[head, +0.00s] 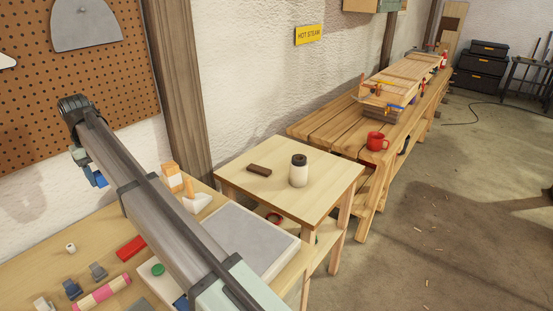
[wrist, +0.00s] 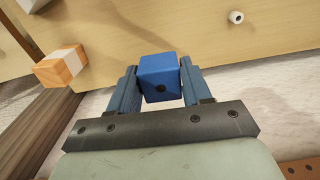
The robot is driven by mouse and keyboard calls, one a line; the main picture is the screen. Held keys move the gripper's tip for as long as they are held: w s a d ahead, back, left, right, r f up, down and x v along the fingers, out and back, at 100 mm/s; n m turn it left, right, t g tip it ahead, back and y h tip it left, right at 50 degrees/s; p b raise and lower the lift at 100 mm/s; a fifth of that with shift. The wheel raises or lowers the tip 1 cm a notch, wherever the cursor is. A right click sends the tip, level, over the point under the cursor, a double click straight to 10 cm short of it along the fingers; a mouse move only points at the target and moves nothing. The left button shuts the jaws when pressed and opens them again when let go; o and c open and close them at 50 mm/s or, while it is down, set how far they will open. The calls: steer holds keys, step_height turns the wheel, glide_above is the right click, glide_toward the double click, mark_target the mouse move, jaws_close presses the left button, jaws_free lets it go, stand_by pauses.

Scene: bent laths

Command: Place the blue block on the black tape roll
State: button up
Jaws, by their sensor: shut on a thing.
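The blue block (wrist: 159,77), with a dark round mark on one face, sits between the two blue fingers of my gripper (wrist: 158,74) in the wrist view. The gripper is shut on it. In the head view my gripper (head: 94,176) is at the left, above the back of the bench and near the wall, partly hidden by my arm. I cannot clearly tell block from fingers there. I cannot make out a black tape roll in either view; my arm hides part of the bench.
An orange and white block (head: 172,178) stands at the bench's back; it also shows in the wrist view (wrist: 60,67). A small white ring (head: 71,247), a red block (head: 131,247), clamps and a pink roller (head: 101,294) lie left of my arm. A grey slab (head: 250,238) lies right.

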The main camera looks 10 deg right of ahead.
step_height(320, 180, up, 5)
steer(key=shift+a+r, duration=0.1)
steer(key=shift+r, duration=0.1)
steer(key=w+d+m, duration=0.2)
steer(key=w+d, duration=0.8)
steer(key=d, duration=0.3)
steer(key=m, duration=0.7)
glide_above(299, 159)
steer(key=shift+w+d+f, duration=0.1)
steer(key=shift+w+f, duration=0.05)
steer(key=shift+f, duration=7.35)
steer(key=shift+f, duration=0.2)
steer(key=o, duration=1)
